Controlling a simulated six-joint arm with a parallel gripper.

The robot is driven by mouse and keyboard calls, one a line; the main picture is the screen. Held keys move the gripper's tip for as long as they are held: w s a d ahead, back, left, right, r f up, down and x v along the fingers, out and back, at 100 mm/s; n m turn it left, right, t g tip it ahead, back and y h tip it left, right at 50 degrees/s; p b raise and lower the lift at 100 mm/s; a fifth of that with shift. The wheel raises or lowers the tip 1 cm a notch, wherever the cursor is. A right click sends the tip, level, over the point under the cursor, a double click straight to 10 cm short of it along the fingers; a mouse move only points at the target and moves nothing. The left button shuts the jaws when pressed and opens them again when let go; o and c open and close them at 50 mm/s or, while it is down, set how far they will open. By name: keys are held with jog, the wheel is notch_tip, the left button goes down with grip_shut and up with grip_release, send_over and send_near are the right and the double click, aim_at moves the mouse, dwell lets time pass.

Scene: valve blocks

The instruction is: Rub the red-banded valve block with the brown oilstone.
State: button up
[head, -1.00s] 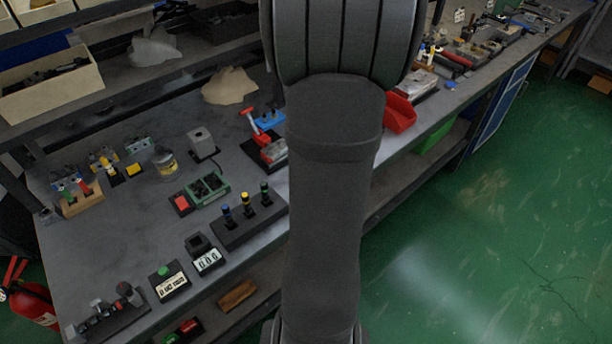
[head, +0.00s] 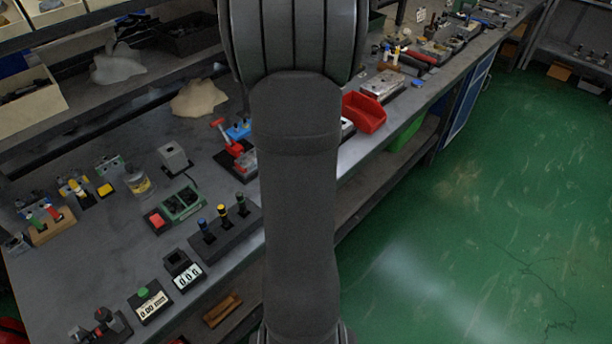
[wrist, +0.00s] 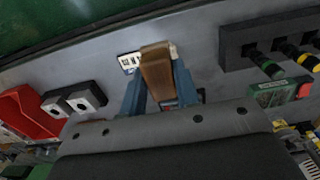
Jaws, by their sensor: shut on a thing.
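My gripper (wrist: 158,92) shows in the wrist view, its two blue fingers shut on the brown oilstone (wrist: 157,72). The stone stands out past the fingertips, over the grey bench top. A small white piece with dark marks (wrist: 129,62) shows beside the stone. A small red patch shows between the fingers. I cannot tell whether either belongs to the red-banded valve block, or whether the stone touches anything. Two pale grey blocks with dark openings, a nearer (wrist: 86,97) and a farther one (wrist: 56,104), stand left of the gripper without a visible red band. In the head view my arm hides the gripper and stone.
A red bin (head: 364,113) stands right of my arm on the bench. A black rack with blue, yellow and green-topped pieces (head: 226,232) stands left of it. Bare bench (head: 75,275) lies at left.

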aim_at(241, 162)
jog(key=w+a, duration=1.3)
jog(key=w, duration=0.3)
jog(key=shift+w+d+f, duration=0.1)
jog(key=shift+d+f, duration=0.05)
jog(key=shift+f, duration=3.5)
jog(key=shift+s+a, duration=0.6)
jog(key=shift+a, duration=0.05)
jog(key=shift+c, duration=0.3)
jog(key=shift+s+a, duration=1.8)
jog(key=shift+s, duration=0.05)
jog(key=shift+w+d, duration=2.45)
notch_tip(241, 162, up, 8)
jog(key=shift+r, duration=0.2)
